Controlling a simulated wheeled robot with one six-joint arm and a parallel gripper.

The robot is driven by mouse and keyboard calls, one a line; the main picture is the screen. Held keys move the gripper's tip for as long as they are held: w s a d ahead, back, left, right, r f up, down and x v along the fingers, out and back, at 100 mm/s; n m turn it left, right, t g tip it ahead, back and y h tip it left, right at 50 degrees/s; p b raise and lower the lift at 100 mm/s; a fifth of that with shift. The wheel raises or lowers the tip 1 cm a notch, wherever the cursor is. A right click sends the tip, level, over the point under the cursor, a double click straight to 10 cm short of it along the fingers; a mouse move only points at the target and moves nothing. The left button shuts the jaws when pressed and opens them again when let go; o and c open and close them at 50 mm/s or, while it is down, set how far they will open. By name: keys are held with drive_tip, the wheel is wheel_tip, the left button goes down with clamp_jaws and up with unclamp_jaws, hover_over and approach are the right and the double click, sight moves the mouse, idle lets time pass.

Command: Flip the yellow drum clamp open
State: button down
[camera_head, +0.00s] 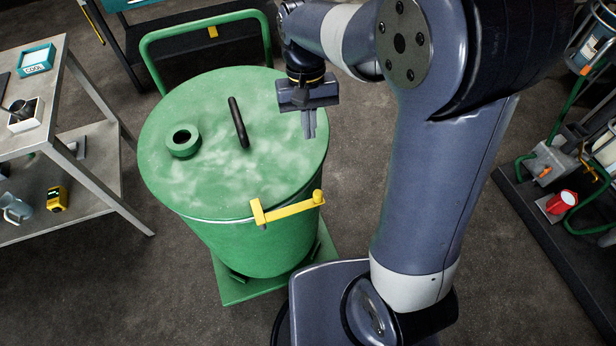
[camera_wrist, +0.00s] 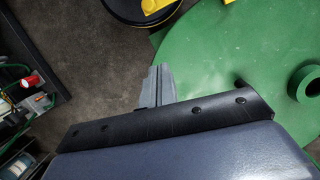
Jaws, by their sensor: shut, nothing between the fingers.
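The yellow drum clamp (camera_head: 288,209) is on the front rim of the green drum (camera_head: 250,245) in the head view. Its bar lies across the drum's side, with a block at its left end and a rounded knob at its right end. My gripper (camera_head: 309,136) is shut and empty, pointing down near the right edge of the drum lid, above and behind the clamp in the picture. In the wrist view my gripper (camera_wrist: 155,72) shows as closed grey fingers beside the green lid (camera_wrist: 215,60). A small piece of yellow at that view's top edge is cut off; I cannot tell whether it is the clamp.
The lid carries a black handle (camera_head: 238,122) and a round green port (camera_head: 183,140). The drum stands on a green cart with a tall rail (camera_head: 205,27).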

drive_tip(key=p+x, duration=0.1)
drive_tip(key=x, duration=0.9)
drive_tip(key=shift+s+d+p, duration=0.1)
drive_tip(key=shift+s+p, duration=0.2)
drive_tip(key=shift+s, duration=0.7)
drive_tip(key=shift+s+d+p, duration=0.15)
drive_tip(key=shift+s+p, duration=0.1)
drive_tip(key=shift+s, duration=0.75)
drive_tip(key=shift+d, duration=0.1)
